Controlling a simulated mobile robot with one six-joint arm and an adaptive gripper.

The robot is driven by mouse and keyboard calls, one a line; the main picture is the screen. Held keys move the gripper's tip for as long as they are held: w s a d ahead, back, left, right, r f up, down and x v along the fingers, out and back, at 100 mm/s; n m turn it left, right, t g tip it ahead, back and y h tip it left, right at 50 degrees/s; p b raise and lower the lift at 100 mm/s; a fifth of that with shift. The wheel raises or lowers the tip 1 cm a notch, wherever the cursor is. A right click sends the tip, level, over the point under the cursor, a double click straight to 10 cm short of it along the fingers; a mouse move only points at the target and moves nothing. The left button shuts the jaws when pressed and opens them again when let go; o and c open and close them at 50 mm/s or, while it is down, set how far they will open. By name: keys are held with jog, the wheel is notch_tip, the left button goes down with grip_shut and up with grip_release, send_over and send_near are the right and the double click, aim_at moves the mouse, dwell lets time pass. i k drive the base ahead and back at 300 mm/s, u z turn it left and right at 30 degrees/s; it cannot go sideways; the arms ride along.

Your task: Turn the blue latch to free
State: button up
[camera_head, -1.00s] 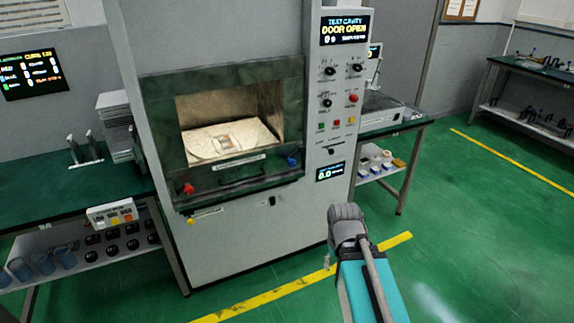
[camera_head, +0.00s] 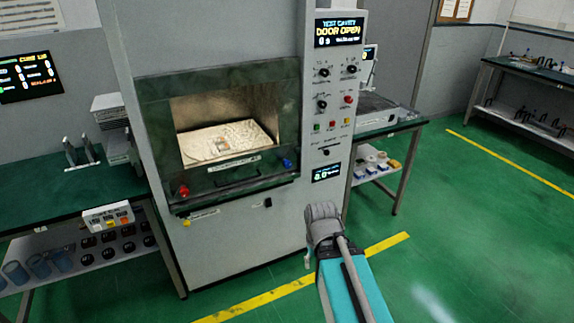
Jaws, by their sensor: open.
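The blue latch (camera_head: 287,163) is a small knob at the right end of the front panel below the cabinet's window. A matching red latch (camera_head: 183,191) is at the panel's left end. The blue latch's turn angle is too small to tell. My arm reaches up from the bottom of the view, below and right of the latch. Only a small pale part of my gripper (camera_head: 307,260) shows beside the grey wrist; the rest is hidden behind the arm. It is well apart from the blue latch, and nothing is seen in it.
The tall cabinet (camera_head: 235,250) has a lit cavity with a pale tray inside, and its display (camera_head: 339,32) reads "DOOR OPEN". A control panel with knobs and buttons is right of the cavity. Green-topped benches stand on both sides. The floor at right is clear.

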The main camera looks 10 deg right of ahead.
aim_at(286, 160)
jog(key=u, duration=0.05)
jog(key=i, duration=1)
jog(key=z, duration=0.05)
